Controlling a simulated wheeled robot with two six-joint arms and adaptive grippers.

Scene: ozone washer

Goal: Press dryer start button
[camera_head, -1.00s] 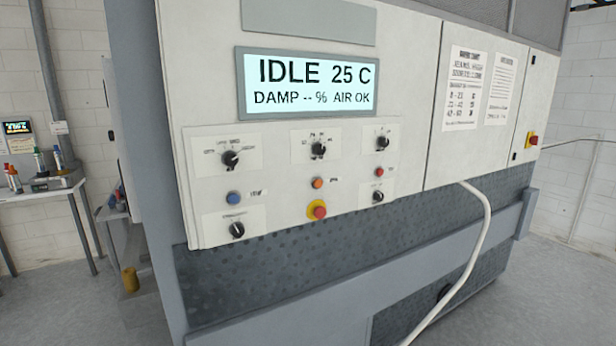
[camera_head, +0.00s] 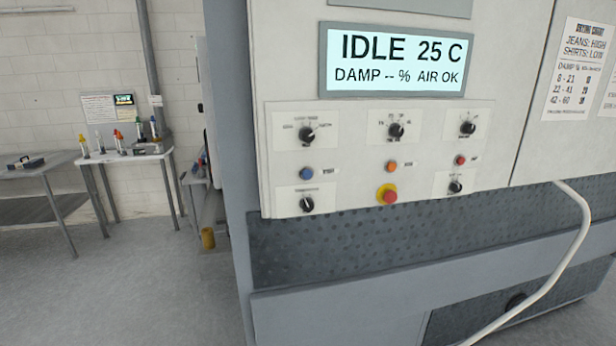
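The dryer control panel (camera_head: 345,169) is a pale front face on a large grey machine. Its display (camera_head: 396,60) reads IDLE 25 C, DAMP -- % and AIR OK. A row of small round buttons shows: a blue button (camera_head: 306,173), an orange button (camera_head: 392,166) and a red button (camera_head: 460,160). Their labels are too small to read, so I cannot tell which one is start. A larger red button on a yellow base (camera_head: 388,195) sits below the orange one. Several black rotary knobs surround the buttons. Neither of my grippers is in view.
A white hose (camera_head: 566,262) runs down the machine's front right. A paper drying chart (camera_head: 579,68) hangs on the right panel. A table (camera_head: 127,156) with bottles stands at the back left, beside another table (camera_head: 30,170). Grey floor (camera_head: 120,290) is open at left.

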